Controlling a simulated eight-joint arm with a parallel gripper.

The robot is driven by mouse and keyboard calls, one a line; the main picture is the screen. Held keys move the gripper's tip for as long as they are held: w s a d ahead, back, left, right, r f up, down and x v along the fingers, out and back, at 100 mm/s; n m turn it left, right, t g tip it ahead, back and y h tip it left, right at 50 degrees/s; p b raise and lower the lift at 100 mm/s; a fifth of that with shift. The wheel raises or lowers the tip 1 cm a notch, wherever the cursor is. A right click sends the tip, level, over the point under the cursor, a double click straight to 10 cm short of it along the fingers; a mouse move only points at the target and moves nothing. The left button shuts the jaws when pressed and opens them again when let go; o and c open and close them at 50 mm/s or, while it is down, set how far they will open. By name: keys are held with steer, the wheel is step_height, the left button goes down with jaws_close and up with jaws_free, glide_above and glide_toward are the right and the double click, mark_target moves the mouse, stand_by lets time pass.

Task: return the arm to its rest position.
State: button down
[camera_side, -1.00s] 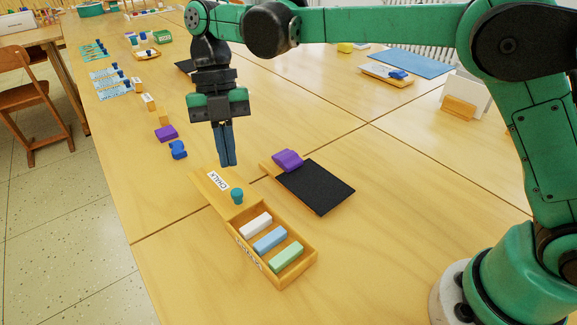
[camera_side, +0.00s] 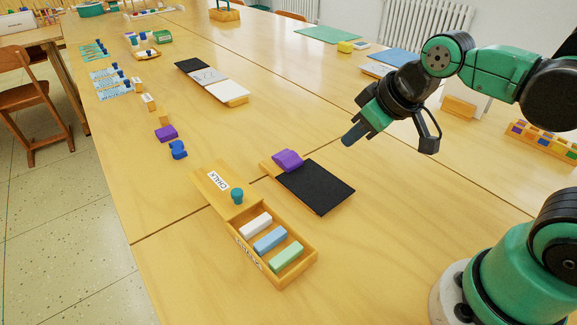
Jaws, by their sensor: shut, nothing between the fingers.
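My gripper (camera_side: 349,138) is shut and empty. It hangs in the air above the table, up and to the right of the black slate, with its fingers pointing down and left. My arm is folded back toward its base at the right. The wooden chalk box (camera_side: 309,262) stands open at the front. White (camera_side: 256,225), blue (camera_side: 270,239) and green (camera_side: 286,257) chalk pieces lie in it.
A purple block (camera_side: 288,160) rests at the far left end of the black slate (camera_side: 318,188). A blue object (camera_side: 178,150) and a purple block (camera_side: 166,133) sit left. A rack of coloured blocks (camera_side: 541,138) stands at the right.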

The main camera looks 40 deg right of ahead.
steer(key=shift+s+d+f+m+t, duration=0.35)
steer(key=shift+d+f+m+t, duration=0.1)
steer(key=shift+m, duration=0.55)
